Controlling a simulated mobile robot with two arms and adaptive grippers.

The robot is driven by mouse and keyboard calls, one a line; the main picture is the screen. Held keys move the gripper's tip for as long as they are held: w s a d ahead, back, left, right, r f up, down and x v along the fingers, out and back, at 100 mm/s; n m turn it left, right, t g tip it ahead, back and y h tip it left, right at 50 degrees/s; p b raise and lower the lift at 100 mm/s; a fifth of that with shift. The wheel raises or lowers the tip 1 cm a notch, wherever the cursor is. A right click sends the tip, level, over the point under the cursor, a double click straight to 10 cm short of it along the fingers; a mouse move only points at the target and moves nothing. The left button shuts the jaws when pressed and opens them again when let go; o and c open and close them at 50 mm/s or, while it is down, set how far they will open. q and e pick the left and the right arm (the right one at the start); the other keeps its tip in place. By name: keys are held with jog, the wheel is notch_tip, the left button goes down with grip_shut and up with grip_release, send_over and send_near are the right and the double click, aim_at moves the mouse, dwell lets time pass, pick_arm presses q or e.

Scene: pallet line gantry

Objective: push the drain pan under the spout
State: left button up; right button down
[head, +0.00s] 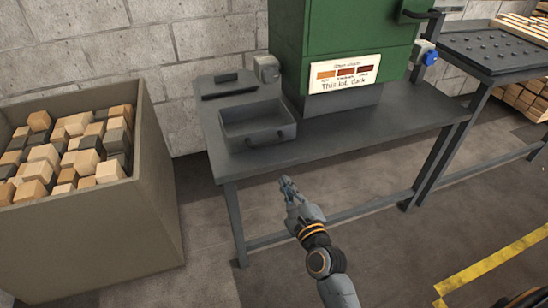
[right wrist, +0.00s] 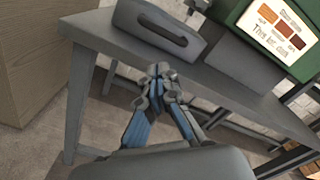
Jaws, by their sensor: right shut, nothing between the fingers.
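The drain pan (head: 258,126) is a grey, open, rectangular tray with a handle on its front wall. It sits on the grey bench (head: 330,138) near the left end. A light grey fitting (head: 267,68) on the left side of the green machine, just behind the pan, may be the spout. My right gripper (head: 287,183) is shut and empty, in front of the bench's front edge and apart from the pan. In the right wrist view the gripper (right wrist: 160,72) points toward the pan (right wrist: 155,30) and its handle. My left gripper is out of view.
A large bin (head: 105,235) of wooden blocks stands left of the bench. The green machine (head: 345,40) with a colour label stands right of the pan. A dark flat bar (head: 229,94) and a small block (head: 226,77) lie behind the pan. Floor before the bench is clear.

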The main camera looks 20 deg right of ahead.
jog(key=w+n, duration=0.3)
jog(key=w+n+b, duration=0.1)
jog(key=w+n, duration=0.2)
jog(key=w, duration=0.1)
jog(key=w+r+n+b, duration=0.1)
jog(key=w+n, duration=0.2)
jog(key=shift+w+a+r, duration=0.1)
jog(key=shift+w+a, duration=0.2)
jog(key=shift+a, duration=0.05)
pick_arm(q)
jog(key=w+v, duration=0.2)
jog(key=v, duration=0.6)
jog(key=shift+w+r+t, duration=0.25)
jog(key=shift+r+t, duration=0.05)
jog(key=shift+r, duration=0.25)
pick_arm(e)
jog(key=shift+w, duration=0.6)
